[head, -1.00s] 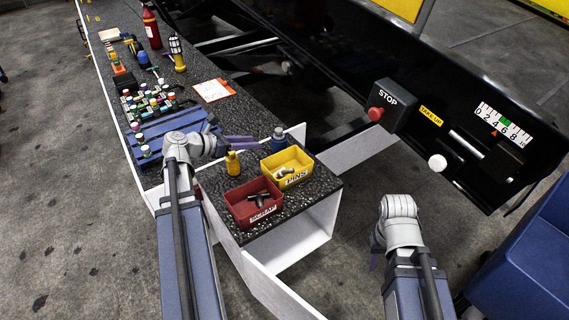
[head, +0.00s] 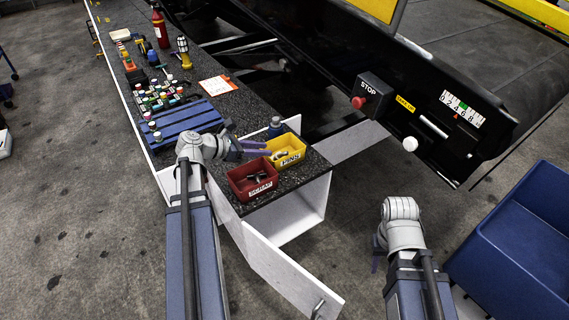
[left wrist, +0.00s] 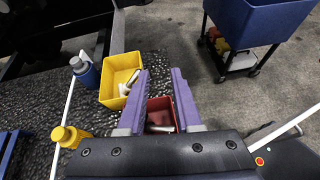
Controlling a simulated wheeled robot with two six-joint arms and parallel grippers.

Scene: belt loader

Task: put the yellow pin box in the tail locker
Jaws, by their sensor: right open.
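The yellow pin box (head: 291,159), labelled PINS and holding metal pins, sits upright on the bench's end; it also shows in the left wrist view (left wrist: 110,93). My left gripper (head: 262,149) is above the bench, just left of the pin box. In the left wrist view my left gripper (left wrist: 160,75) has its purple fingers apart and empty, with the pin box outside them to the left. The white tail locker (head: 303,218) is under the bench's end, its door (head: 285,272) swung open. My right gripper (head: 378,252) is open, low at right, partly hidden by its arm.
A red scrap box (head: 250,183) stands beside the pin box. A blue bottle (head: 276,127) is behind it, and a yellow bottle (left wrist: 70,136) shows in the left wrist view. A blue bin (head: 520,240) stands at right.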

